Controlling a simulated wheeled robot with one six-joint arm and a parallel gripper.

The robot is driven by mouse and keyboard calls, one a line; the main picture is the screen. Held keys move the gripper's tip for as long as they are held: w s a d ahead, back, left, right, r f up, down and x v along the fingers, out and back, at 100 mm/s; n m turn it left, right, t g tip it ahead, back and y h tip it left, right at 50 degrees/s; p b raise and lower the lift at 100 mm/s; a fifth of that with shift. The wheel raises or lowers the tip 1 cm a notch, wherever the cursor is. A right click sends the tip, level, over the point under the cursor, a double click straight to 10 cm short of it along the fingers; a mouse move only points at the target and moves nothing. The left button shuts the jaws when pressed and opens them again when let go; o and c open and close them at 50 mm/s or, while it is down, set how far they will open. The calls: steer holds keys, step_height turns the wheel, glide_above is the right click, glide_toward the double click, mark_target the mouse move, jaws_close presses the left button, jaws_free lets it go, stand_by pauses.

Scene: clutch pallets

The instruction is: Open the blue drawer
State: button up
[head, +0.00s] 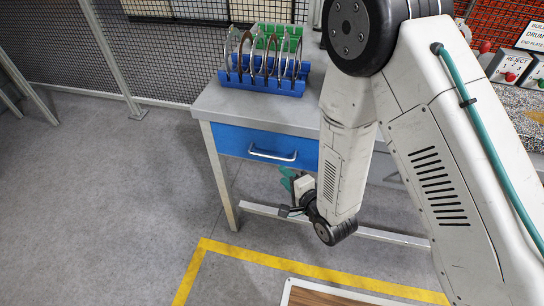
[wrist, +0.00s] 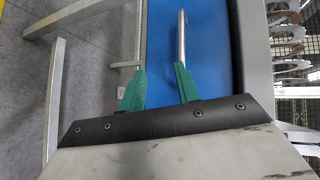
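The blue drawer (head: 235,139) sits under the grey workbench top, its front looking flush with the frame. Its silver bar handle (head: 273,155) runs across the front. In the wrist view the blue front (wrist: 215,50) fills the middle and the handle (wrist: 182,38) runs up the picture. My gripper (head: 288,180) is below and slightly right of the handle in the head view. In the wrist view its green fingers (wrist: 159,72) are apart with nothing between them. The handle lines up with the right finger; I cannot tell whether they touch. My arm hides the drawer's right end.
A blue rack (head: 262,84) with metal rings stands on the workbench top (head: 215,103), with a green rack behind it. A table leg (head: 224,180) and a low crossbar (head: 380,234) are near my gripper. The floor left of the bench is clear.

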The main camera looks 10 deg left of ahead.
mark_target(272, 156)
steer(key=shift+m+t+y, duration=0.5)
steer(key=shift+m, duration=0.3)
steer(key=w+a, duration=0.3)
steer(key=w+a+r, duration=0.1)
steer(key=w+a, duration=0.2)
steer(key=shift+r, duration=0.15)
steer(key=shift+c, duration=0.3)
steer(key=shift+s, duration=0.1)
jaws_close()
